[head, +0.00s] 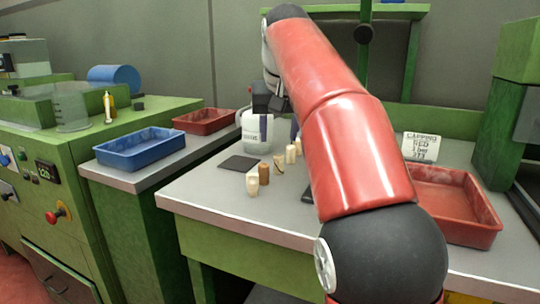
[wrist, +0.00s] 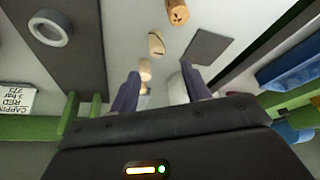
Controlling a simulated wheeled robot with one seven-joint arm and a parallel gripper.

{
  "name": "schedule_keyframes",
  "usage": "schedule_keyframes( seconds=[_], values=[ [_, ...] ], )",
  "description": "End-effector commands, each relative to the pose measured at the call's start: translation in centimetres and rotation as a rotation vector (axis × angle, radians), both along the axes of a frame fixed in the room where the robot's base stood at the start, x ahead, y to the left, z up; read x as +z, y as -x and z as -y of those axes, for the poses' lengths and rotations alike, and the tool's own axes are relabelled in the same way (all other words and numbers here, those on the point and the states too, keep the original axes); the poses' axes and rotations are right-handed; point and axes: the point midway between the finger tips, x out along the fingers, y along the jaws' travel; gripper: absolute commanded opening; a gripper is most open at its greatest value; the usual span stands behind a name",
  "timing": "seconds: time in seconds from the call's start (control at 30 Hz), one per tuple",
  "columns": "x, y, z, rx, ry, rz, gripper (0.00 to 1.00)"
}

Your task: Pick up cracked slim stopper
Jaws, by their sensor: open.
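Several cork stoppers stand in a row on the grey bench top. One pale stopper with a dark crack-like line (head: 279,164) is mid-row; a pale stopper with dark marks, seemingly the same one, shows in the wrist view (wrist: 156,44). A brown stopper (head: 264,173) and a pale one (head: 252,184) stand nearer the front edge. Two pale stoppers (head: 290,154) stand farther back. My gripper (wrist: 159,70) is open and empty, its two purple fingers apart. In the wrist view a plain pale stopper (wrist: 145,70) shows between the fingers, apparently beyond them. Contact cannot be told.
A white jug (head: 257,134) stands behind the row, close to my gripper. A dark flat pad (head: 238,163) lies left of the stoppers. A red tray (head: 455,207) and a sign (head: 420,147) are at right. Blue (head: 140,148) and red (head: 204,121) trays are on the left bench.

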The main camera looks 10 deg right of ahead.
Motion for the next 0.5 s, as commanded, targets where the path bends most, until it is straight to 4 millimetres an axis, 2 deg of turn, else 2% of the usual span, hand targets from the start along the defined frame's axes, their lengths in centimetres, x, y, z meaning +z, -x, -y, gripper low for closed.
schedule_keyframes(
  seconds=[0.5],
  values=[
    [-6.6, -1.6, 0.3, 0.001, 0.000, -0.002, 0.47]
  ],
)
